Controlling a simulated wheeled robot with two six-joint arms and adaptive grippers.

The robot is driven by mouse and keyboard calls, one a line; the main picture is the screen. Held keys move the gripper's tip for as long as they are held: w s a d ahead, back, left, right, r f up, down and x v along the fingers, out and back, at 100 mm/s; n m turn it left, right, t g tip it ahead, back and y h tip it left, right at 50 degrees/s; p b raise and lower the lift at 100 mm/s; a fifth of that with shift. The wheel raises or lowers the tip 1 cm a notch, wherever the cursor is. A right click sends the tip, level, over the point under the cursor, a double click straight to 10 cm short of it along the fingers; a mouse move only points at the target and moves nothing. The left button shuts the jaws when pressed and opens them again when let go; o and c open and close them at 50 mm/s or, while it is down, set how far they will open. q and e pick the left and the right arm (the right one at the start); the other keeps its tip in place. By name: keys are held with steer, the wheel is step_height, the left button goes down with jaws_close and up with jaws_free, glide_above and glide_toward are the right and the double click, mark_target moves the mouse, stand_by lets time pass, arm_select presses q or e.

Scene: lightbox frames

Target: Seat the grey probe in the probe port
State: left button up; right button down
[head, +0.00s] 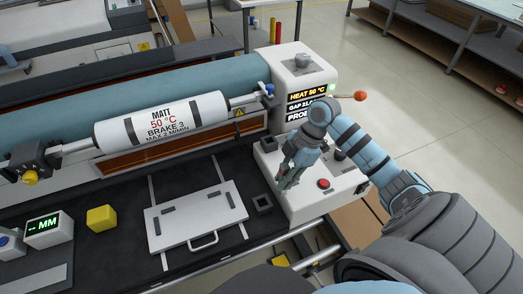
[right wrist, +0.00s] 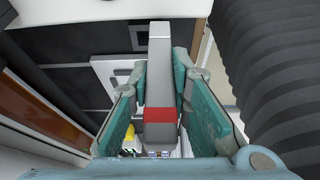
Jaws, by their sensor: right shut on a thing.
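My right gripper (head: 285,175) is shut on the grey probe, in front of the white control console (head: 310,200). In the right wrist view, the probe (right wrist: 158,72) lies lengthwise between the teal fingers, with a red band near its lower end and a pale far end. In the head view the gripper mostly hides it. A small dark square frame (head: 262,203) lies on the black bed, just below and left of the gripper. I cannot tell which is the probe port. My left gripper is out of view.
A white plate with a handle (head: 197,217), a yellow block (head: 101,218) and a readout box (head: 48,230) are on the black bed. A labelled roller (head: 160,120) runs behind. The console carries a red button (head: 323,184) and knobs. The bed between plate and block is clear.

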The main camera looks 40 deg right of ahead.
steer(key=s+d+r+m+t+h, duration=0.1)
steer(key=s+d+r+m+t, duration=0.1)
steer(key=d+m, duration=0.4)
steer(key=w+a+r+m+t+h, duration=0.1)
steer(key=w+r+m+t+h, duration=0.2)
steer(key=m, duration=0.9)
steer(key=w+d+r+g+h, duration=0.1)
steer(key=w+d, duration=0.1)
steer(key=w, duration=0.6)
steer(key=w+d+g, duration=0.1)
steer(key=w+d, duration=0.1)
steer(key=w, duration=0.7)
steer(key=shift+f+p, duration=0.5)
steer(key=shift+f, duration=3.05)
steer(key=shift+a+f, duration=0.1)
steer(key=shift+f, duration=0.05)
steer(key=c, duration=1.5)
jaws_free()
steer(key=shift+s, duration=0.1)
